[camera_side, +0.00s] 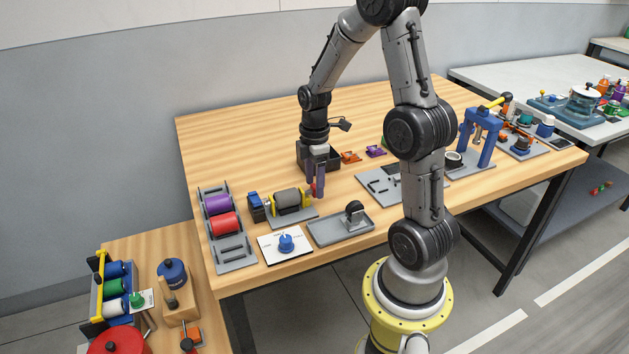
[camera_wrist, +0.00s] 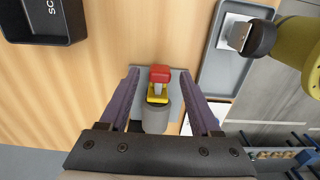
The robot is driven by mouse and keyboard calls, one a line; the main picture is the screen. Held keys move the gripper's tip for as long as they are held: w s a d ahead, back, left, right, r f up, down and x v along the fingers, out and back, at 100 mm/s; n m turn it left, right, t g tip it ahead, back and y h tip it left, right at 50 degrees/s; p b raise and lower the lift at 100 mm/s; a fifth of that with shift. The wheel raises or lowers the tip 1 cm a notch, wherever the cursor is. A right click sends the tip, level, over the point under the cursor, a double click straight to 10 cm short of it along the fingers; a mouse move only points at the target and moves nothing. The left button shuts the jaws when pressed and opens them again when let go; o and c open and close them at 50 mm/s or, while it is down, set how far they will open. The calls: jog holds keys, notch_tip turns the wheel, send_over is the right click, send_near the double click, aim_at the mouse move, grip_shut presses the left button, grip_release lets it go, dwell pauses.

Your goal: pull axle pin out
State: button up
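The axle pin shows as a red head (camera_wrist: 160,73) with a short pale shank against a yellow bracket in the wrist view. The bracket (camera_wrist: 157,94) stands at the end of a grey roller (camera_wrist: 155,118). In the side view the grey roller (camera_side: 287,200) lies between yellow brackets on a grey base, with the red pin head at its right end, partly hidden by my fingers. My gripper (camera_wrist: 160,72) is open, its purple fingers on either side of the red head, with a gap on each side. In the side view my gripper (camera_side: 318,190) points down at the roller's right end.
A black bin (camera_side: 306,160) stands just behind my gripper. A grey tray (camera_side: 325,232) with a black-and-metal piece (camera_side: 354,213) is in front. A rack with a purple roller (camera_side: 218,204) and red roller (camera_side: 223,223) is at left. A blue knob (camera_side: 286,243) sits on a white card.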

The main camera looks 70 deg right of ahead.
grip_shut()
dwell(1.2)
